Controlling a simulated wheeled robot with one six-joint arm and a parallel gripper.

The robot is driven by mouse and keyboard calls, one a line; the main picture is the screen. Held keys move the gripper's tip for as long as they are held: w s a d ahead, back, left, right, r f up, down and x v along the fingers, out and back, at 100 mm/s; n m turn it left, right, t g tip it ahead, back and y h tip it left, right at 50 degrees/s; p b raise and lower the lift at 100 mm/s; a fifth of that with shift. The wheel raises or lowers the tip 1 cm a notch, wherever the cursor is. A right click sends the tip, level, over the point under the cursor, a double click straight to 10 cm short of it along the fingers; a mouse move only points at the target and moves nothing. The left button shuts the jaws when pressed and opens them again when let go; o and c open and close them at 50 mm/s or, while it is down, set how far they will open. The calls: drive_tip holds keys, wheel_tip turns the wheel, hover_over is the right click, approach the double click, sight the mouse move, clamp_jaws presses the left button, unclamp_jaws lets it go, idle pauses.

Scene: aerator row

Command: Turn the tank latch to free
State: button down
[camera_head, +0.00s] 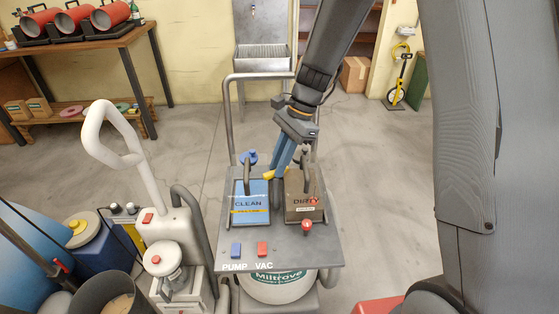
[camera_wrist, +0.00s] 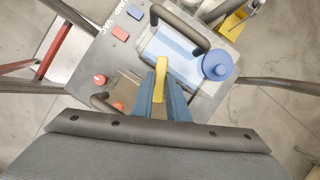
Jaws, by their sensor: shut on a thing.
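The yellow tank latch (camera_head: 268,176) sits between the blue CLEAN tank (camera_head: 253,213) and the brown DIRTY tank (camera_head: 302,214), on the machine's grey top. My gripper (camera_wrist: 163,97) comes down over the latch with its two blue fingers on either side of it, shut on it. In the wrist view the yellow latch (camera_wrist: 161,66) shows between the fingertips, its end reaching toward the CLEAN tank's side. The fingers hide its base and pivot, so I cannot tell its exact setting.
Each tank has a dark upright handle close to my fingers. A blue cap (camera_head: 248,157) stands behind the CLEAN tank, and a red knob (camera_head: 307,225) is in front of the DIRTY one. Blue PUMP (camera_head: 236,249) and red VAC (camera_head: 262,248) switches are at the front. A white-handled machine (camera_head: 160,235) stands left.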

drive_tip(key=n+g+p, duration=0.1)
drive_tip(key=n, duration=0.2)
drive_tip(key=n+g+h, duration=0.1)
drive_tip(key=n, duration=0.2)
drive_tip(key=shift+w+a+p, duration=0.2)
drive_tip(key=shift+p, duration=0.2)
drive_tip(key=n+h, duration=0.1)
drive_tip(key=n, duration=0.1)
drive_tip(key=n+h, duration=0.1)
drive_tip(key=n, duration=0.3)
drive_tip(key=shift+w+a+n+g+h+p, duration=0.1)
drive_tip(key=shift+a+n+g+h+p, duration=0.2)
drive_tip(key=shift+g+h+p, duration=0.1)
drive_tip(key=c, duration=1.7)
unclamp_jaws()
drive_tip(key=shift+r, duration=0.1)
drive_tip(key=b+v, duration=0.2)
drive_tip(key=v, duration=0.5)
drive_tip(key=shift+w+r, duration=0.15)
drive_tip(key=shift+r, duration=0.15)
